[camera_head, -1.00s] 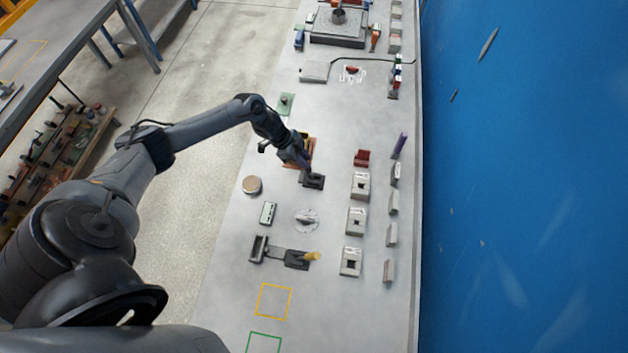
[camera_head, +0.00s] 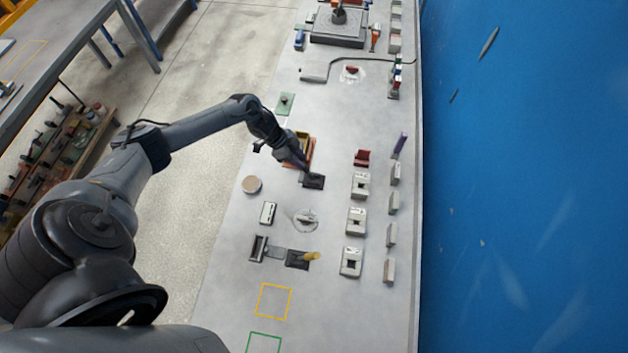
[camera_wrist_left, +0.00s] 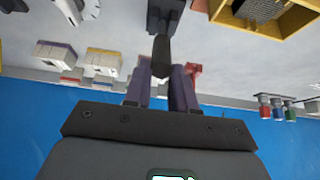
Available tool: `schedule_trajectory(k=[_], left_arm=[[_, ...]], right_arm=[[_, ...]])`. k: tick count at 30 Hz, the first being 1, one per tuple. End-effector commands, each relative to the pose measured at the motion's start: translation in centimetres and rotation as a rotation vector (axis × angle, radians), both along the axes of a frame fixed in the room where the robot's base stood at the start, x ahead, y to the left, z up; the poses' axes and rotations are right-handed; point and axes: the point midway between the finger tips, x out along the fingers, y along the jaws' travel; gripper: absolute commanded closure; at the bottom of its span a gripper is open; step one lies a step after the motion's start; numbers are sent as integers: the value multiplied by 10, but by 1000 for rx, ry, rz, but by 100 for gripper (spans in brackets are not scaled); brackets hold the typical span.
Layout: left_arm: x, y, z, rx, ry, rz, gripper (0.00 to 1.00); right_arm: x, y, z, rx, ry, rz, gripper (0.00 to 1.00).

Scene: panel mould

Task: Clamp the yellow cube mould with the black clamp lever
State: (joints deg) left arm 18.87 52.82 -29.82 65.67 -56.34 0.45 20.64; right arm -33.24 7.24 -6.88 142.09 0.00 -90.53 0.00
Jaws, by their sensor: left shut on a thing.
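The black clamp lever (camera_wrist_left: 161,50) stands out from its dark base (camera_head: 313,182) on the bench. My left gripper (camera_head: 303,167) is shut on this lever, just above the base. In the left wrist view its two purple fingers (camera_wrist_left: 161,78) sit either side of the lever's end. The yellow cube mould (camera_wrist_left: 303,20) shows at the top right of the left wrist view as a yellow-walled frame with a dark grid inside. In the head view it is beside the gripper and mostly hidden behind it, so its contact with the clamp cannot be told. My right gripper is not in view.
A red block (camera_head: 361,158) and several light blocks with dark square holes stand to the right. A round tan disc (camera_head: 251,184) lies to the left. A yellow-handled clamp (camera_head: 312,256) is nearer. The bench around the yellow outline (camera_head: 274,301) is clear.

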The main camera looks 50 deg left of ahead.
Motion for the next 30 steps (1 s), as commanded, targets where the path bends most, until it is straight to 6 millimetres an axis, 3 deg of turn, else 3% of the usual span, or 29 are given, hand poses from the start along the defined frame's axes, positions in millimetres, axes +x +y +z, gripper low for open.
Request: schedule_trajectory(k=[17,18,22,30], left_arm=[[-10,13,-7,5,5,0,100],[-10,13,-6,5,5,0,72],[-9,12,-6,4,3,1,52],[-8,11,-5,1,1,0,49]], right_arm=[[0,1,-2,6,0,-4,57],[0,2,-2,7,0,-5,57],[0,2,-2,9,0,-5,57],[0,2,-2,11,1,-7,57]])
